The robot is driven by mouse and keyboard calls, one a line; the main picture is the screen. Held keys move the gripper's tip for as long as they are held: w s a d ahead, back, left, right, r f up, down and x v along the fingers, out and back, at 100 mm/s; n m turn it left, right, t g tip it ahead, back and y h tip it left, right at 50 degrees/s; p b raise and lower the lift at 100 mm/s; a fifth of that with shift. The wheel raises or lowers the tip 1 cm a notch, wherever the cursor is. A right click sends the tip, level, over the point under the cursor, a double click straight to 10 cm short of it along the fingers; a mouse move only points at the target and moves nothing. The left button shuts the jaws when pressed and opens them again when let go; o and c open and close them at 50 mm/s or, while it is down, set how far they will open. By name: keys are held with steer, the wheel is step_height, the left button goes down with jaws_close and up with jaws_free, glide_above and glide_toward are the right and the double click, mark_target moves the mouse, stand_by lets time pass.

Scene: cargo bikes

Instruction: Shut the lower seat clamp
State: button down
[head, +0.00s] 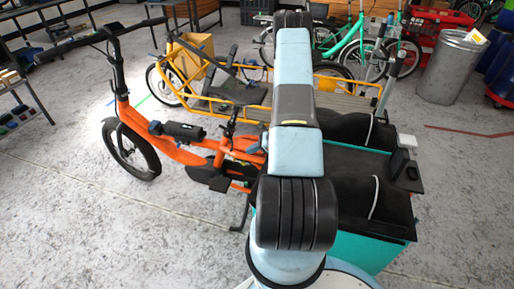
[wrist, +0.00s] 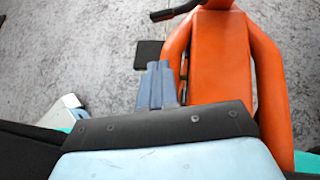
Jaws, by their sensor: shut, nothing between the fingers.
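An orange cargo bike (head: 190,155) stands left of my arm in the head view, with a black front wheel and a teal cargo box (head: 362,248) at its rear. Its orange frame (wrist: 220,60) fills the right of the wrist view. My gripper (wrist: 156,70) is shut and empty, its blue-grey fingers together just left of the frame. I cannot tell whether it touches the frame.
A yellow cargo bike (head: 325,85) stands behind the orange one. Black bags (head: 370,190) lie on the teal box at right. A grey bin (head: 452,68) stands at the back right. The concrete floor (head: 70,190) is open at the left.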

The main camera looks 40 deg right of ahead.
steer(key=shift+w+a, duration=0.9)
steer(key=shift+a, duration=0.2)
steer(key=shift+w+a, duration=0.9)
steer(key=shift+a, duration=0.15)
